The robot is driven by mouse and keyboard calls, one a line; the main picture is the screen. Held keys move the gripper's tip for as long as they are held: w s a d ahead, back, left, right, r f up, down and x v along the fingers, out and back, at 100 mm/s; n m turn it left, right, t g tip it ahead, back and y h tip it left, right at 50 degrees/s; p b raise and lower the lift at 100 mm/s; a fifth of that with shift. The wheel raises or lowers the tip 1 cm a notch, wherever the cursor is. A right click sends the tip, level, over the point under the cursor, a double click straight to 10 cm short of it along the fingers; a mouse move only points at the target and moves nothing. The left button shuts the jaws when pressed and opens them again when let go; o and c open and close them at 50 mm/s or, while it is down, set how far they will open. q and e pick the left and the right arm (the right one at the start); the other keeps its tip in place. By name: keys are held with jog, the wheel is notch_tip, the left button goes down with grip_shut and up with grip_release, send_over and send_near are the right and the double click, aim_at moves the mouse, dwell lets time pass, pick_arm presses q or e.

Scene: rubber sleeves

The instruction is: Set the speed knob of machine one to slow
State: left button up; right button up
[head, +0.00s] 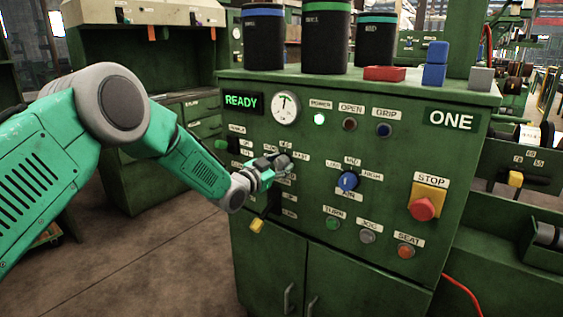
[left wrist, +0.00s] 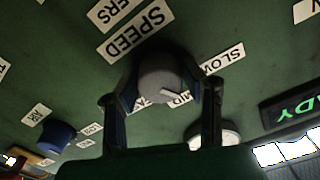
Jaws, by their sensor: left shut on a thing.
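Machine one (head: 330,220) is a green cabinet marked ONE, with a lit READY display (head: 241,102). Its grey speed knob (head: 284,162) is on the front panel, partly covered by my left gripper (head: 272,168). In the left wrist view the round speed knob (left wrist: 160,76) sits between the two fingers of my left gripper (left wrist: 160,88), which are shut on it. A white pointer line on the knob slants to the lower right, toward the partly hidden middle label. The SLOW label (left wrist: 224,59) is beside the right finger. The SPEED label (left wrist: 135,33) is above the knob. My right gripper is not in view.
A blue knob (head: 348,181) is right of the speed knob. A red STOP button (head: 423,208) on a yellow plate is farther right. A yellow-tipped lever (head: 257,225) is just below my left gripper. Dark canisters (head: 325,40) and small blocks (head: 384,73) stand on top.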

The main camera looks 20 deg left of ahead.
pick_arm(q)
jog(key=shift+s+f+n+p, duration=0.15)
jog(key=shift+f+n, duration=0.15)
jog(key=shift+n, duration=0.8)
jog(key=shift+f+n+p, duration=0.15)
jog(key=shift+f+n, duration=0.1)
jog(key=shift+n, duration=0.85)
jog(key=o, duration=1.1)
jog(key=shift+o, duration=0.2)
jog(key=shift+a+r, duration=0.1)
jog(key=shift+r, duration=0.05)
jog(key=shift+r, duration=0.15)
jog(key=shift+s+a, duration=0.1)
jog(key=v, duration=1.1)
jog(key=shift+s, duration=0.3)
